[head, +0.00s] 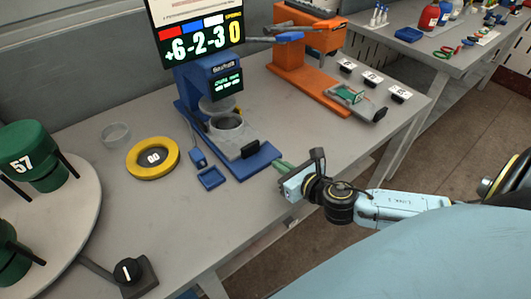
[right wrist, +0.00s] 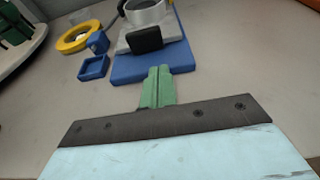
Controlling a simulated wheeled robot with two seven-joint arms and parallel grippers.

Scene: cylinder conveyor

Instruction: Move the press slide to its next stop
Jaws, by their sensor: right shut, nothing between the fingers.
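The blue press (head: 207,80) stands on the grey table with a small display on its head. Its grey slide (head: 236,147) lies on the blue base, with a grey cup (head: 226,127) on it below the press head. A black block handle (head: 250,149) is at the slide's near end; the handle also shows in the right wrist view (right wrist: 146,39). My right gripper (head: 280,165) is at the near end of the blue base, its green fingers (right wrist: 157,85) shut and empty. The fingertips are apart from the handle and point toward it. My left gripper is not in view.
A blue square tray (head: 212,178), a yellow ring (head: 153,158) and a clear dish (head: 116,134) are left of the press. An orange machine (head: 300,50) stands behind right. A turntable with green containers (head: 33,155) is far left. The front table is mostly clear.

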